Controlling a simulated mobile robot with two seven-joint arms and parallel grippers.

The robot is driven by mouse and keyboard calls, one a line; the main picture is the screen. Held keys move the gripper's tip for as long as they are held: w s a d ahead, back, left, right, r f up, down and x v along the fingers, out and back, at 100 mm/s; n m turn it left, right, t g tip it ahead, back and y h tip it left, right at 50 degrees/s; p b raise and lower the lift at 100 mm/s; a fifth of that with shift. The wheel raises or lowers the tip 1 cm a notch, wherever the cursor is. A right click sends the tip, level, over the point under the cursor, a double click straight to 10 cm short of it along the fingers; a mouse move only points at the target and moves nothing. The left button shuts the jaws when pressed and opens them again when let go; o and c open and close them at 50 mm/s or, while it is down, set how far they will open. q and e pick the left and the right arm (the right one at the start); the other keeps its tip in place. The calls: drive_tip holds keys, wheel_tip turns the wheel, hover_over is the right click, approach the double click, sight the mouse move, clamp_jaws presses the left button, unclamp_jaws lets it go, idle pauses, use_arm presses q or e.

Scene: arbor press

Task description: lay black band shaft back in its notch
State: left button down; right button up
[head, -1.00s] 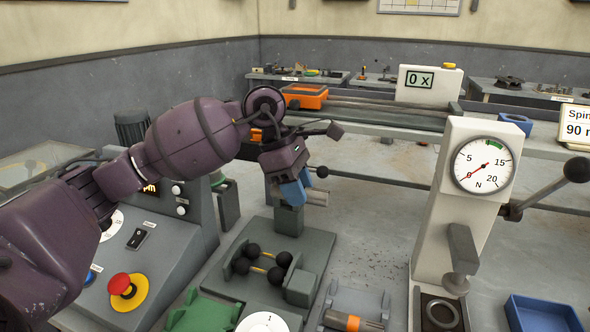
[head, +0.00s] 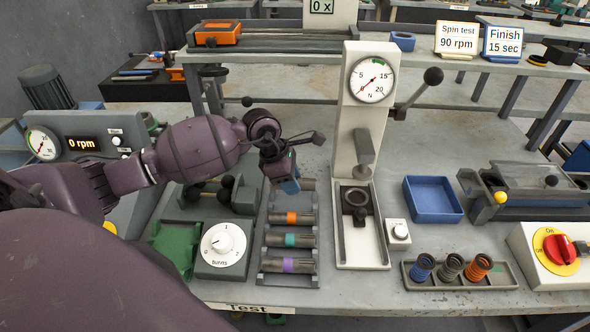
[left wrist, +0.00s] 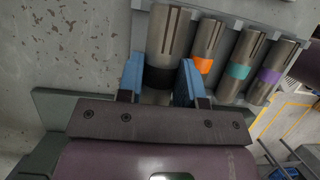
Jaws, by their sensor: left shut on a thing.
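My left gripper (head: 287,181) is shut on the black band shaft, at the back end of the shaft rack (head: 288,281). In the left wrist view the blue fingers (left wrist: 158,84) stand either side of the grey shaft (left wrist: 168,40) at its black band (left wrist: 159,78). This shaft lies roughly parallel to the others and looks larger, so nearer the camera. I cannot tell whether it touches its notch. The orange (head: 292,217), teal (head: 290,240) and purple (head: 290,265) band shafts lie in the rack. In the head view the fingers hide most of the held shaft. My right gripper is not in view.
The press (head: 352,120) stands close right of the rack. The knob box (head: 222,262) and green cradle (head: 172,248) are on its left. A blue tray (head: 433,218) and a spring tray (head: 462,283) lie farther right, with some bare table between.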

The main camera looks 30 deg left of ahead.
sight(292, 204)
use_arm(q)
drive_tip(key=shift+f+b, duration=0.5)
drive_tip(key=shift+f, duration=0.5)
drive_tip(key=shift+f+b, duration=0.4)
drive_tip(key=shift+f, duration=0.25)
drive_tip(key=shift+f+b, duration=0.35)
drive_tip(key=shift+f, duration=0.35)
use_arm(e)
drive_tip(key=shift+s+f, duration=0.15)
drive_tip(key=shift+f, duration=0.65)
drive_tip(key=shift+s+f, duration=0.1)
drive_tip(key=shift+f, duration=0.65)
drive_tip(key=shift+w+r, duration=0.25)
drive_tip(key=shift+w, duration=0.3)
use_arm(q)
drive_tip(key=shift+f, duration=0.15)
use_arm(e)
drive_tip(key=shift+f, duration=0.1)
use_arm(q)
drive_tip(key=shift+f+b, duration=0.25)
drive_tip(key=shift+b, duration=0.05)
drive_tip(key=c, duration=0.7)
unclamp_jaws()
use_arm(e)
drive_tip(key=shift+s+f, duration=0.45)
